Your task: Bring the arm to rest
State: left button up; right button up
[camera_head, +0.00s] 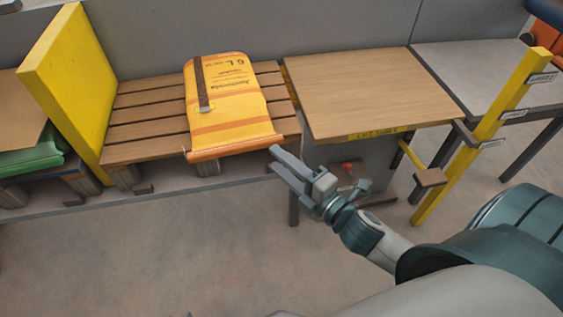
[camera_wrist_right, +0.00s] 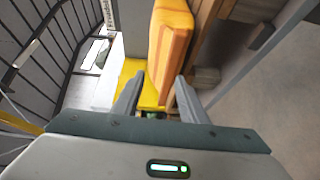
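My right gripper (camera_head: 281,162) is in front of the slatted pallet, close to its right front corner, in the head view. Its two fingers are apart, with nothing held between them. The right wrist view shows the same open fingers (camera_wrist_right: 155,95), with the orange-yellow sack (camera_wrist_right: 174,45) beyond them. In the head view the sack (camera_head: 235,105) lies flat on the pallet (camera_head: 140,115), with a brown strip (camera_head: 201,82) on top. The gripper looks apart from the sack. My left gripper is not in view.
A wooden-topped table (camera_head: 365,90) stands right of the pallet. A yellow post (camera_head: 480,135) with small labels and a bracket stands further right. A yellow panel (camera_head: 70,85) bounds the pallet's left. Green sacks (camera_head: 30,155) lie at far left. The front floor is clear.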

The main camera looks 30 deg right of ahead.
dwell(0.5)
